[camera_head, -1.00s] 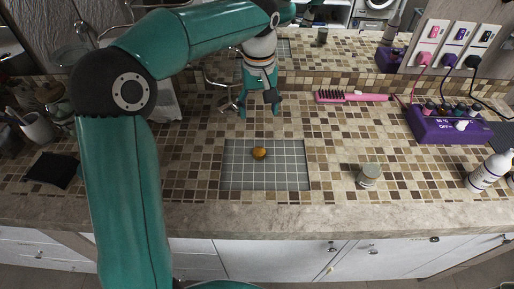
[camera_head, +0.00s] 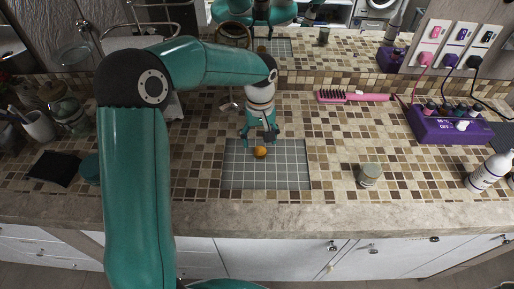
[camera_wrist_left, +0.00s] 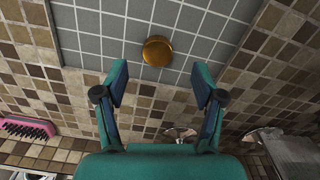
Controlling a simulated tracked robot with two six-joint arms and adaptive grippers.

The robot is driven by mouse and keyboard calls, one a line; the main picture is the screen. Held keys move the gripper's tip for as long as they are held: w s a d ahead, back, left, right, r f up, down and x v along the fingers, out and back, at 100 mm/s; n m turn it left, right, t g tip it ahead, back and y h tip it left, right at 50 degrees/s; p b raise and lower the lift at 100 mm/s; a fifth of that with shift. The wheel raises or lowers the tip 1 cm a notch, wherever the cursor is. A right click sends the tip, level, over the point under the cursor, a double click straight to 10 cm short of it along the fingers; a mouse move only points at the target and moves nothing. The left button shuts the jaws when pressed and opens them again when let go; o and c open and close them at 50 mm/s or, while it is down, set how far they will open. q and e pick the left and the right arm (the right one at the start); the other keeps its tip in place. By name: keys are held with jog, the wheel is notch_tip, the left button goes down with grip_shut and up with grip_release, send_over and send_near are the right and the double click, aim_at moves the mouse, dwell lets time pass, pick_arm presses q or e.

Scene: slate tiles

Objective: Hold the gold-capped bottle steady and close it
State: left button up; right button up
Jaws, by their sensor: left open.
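A round gold cap (camera_head: 261,152) shows on the grey tiled mat (camera_head: 285,175), near the mat's back left part. In the left wrist view the gold cap (camera_wrist_left: 157,51) shows as a disc from above, and any bottle body under it cannot be made out. My left gripper (camera_head: 260,139) is open just behind the cap and points down. In the left wrist view its two fingers (camera_wrist_left: 160,80) are spread wide with nothing between them, and the cap lies beyond the tips. My right gripper is not in view.
A small lidded jar (camera_head: 369,176) stands right of the mat. A pink brush (camera_head: 352,96) lies at the back, a purple box (camera_head: 447,126) and a white bottle (camera_head: 490,171) at the right. A black cloth (camera_head: 54,168) lies left. The counter around the mat is mostly clear.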

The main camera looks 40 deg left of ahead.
aim_at(259, 152)
pick_arm(q)
jog(key=shift+f+p, duration=0.75)
jog(key=shift+f, duration=1.85)
jog(key=c, duration=0.8)
